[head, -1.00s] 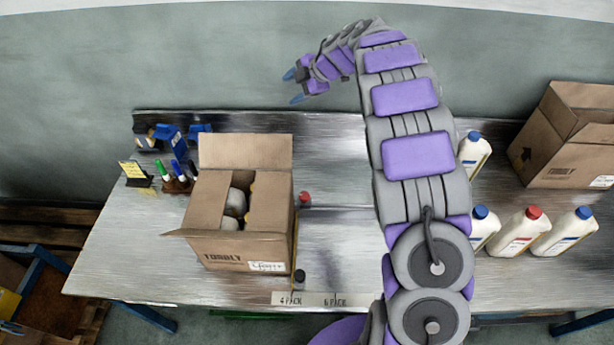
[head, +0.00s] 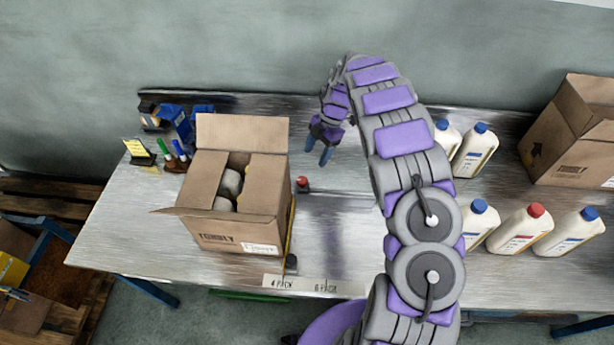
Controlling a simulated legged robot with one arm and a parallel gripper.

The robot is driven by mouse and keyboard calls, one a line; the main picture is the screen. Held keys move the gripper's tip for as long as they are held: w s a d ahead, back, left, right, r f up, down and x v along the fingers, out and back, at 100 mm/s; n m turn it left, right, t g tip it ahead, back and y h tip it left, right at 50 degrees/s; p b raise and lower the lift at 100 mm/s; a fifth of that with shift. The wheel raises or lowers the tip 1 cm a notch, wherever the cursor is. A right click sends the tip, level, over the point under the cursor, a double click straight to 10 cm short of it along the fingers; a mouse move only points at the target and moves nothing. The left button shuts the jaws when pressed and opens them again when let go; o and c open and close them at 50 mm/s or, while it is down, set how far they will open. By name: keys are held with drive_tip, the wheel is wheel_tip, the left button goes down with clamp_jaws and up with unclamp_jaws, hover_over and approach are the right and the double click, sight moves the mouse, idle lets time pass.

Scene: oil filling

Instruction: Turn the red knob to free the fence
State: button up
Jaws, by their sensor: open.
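The red knob (head: 303,182) is small and sits on the metal table just right of the open cardboard box. The fence (head: 291,215) shows as a thin yellow-edged strip along the box's right side, mostly hidden by the box. A dark knob (head: 291,262) stands at the strip's near end. My gripper (head: 318,158) is open and empty, its blue fingertips pointing down, a little above and right of the red knob in the picture. It is apart from the knob.
The open cardboard box (head: 235,232) holds pale bottles. A "4 PACK / 6 PACK" label (head: 305,284) lies on the table's front edge. White bottles (head: 518,230) and another box (head: 570,140) stand at the right. Markers (head: 172,150) are at the left. The table (head: 340,235) right of the knob is clear.

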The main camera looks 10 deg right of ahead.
sight(302, 179)
drive_tip(key=x, duration=0.3)
drive_tip(key=a+x, duration=0.1)
drive_tip(key=x, duration=0.2)
drive_tip(key=b+x, duration=0.1)
drive_tip(key=x, duration=0.2)
drive_tip(key=shift+a, duration=0.35)
drive_tip(key=shift+d+f, duration=0.45)
drive_tip(key=shift+f, duration=0.05)
drive_tip(key=shift+a, duration=0.35)
drive_tip(key=shift+c, duration=0.3)
drive_tip(key=shift+a, duration=0.25)
drive_tip(key=c, duration=0.3)
drive_tip(key=shift+d, duration=0.25)
drive_tip(key=c, duration=0.7)
